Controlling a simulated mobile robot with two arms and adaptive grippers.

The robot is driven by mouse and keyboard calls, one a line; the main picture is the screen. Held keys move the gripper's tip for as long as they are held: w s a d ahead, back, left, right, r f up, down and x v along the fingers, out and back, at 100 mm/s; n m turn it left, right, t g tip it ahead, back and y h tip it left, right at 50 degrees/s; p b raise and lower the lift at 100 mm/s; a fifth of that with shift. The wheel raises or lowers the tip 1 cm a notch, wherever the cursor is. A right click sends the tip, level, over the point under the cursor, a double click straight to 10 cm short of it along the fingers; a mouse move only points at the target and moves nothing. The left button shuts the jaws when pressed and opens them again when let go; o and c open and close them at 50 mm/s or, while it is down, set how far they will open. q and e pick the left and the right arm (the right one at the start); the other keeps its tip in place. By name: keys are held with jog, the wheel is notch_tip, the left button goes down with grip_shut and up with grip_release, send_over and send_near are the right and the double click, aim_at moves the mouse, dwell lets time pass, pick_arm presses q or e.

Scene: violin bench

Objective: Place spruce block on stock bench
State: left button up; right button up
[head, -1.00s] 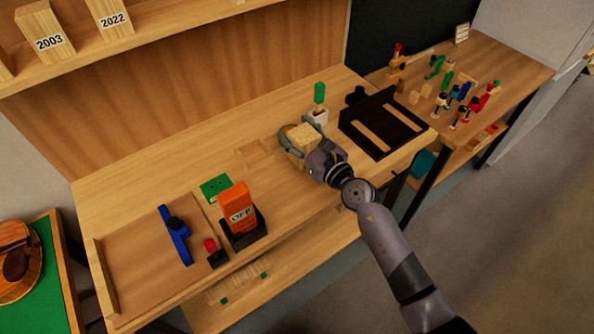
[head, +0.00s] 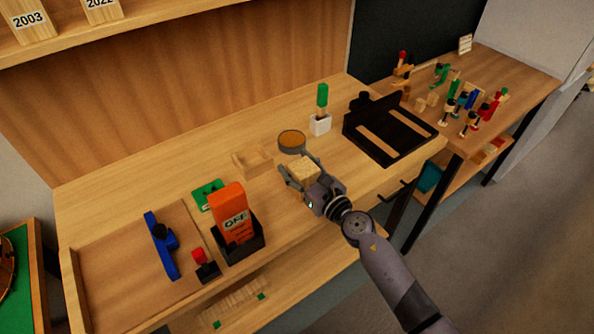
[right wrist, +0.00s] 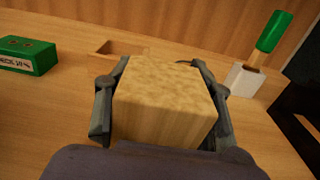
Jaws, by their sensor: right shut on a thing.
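The spruce block (head: 303,170) is a pale cube of wood. It also fills the middle of the right wrist view (right wrist: 165,100). My right gripper (head: 299,177) is shut on it, one finger on each side. The block is over the front middle part of the wooden bench (head: 150,190); I cannot tell whether its underside touches the top. No label shows which bench is the stock bench. My left gripper is not in view.
Behind the block are a round amber-topped tin (head: 292,140) and a shallow wooden tray (head: 252,162). A green-handled tool in a white block (head: 320,124) and a black tray (head: 372,150) stand right. An orange box (head: 231,214) and green box (head: 208,195) stand left.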

aim_at(311, 181)
jog(key=shift+r, duration=0.1)
jog(key=shift+f, duration=0.2)
jog(key=o, duration=1.3)
jog(key=shift+c, duration=0.2)
jog(key=shift+r, duration=0.1)
jog(key=shift+s+r, duration=0.1)
jog(key=shift+r, duration=0.1)
jog(key=v, duration=1.1)
jog(key=shift+a+f, duration=0.1)
jog(key=shift+f, duration=0.15)
jog(key=shift+s+d+r, duration=0.1)
jog(key=shift+s+d, duration=0.2)
jog(key=shift+s, duration=0.1)
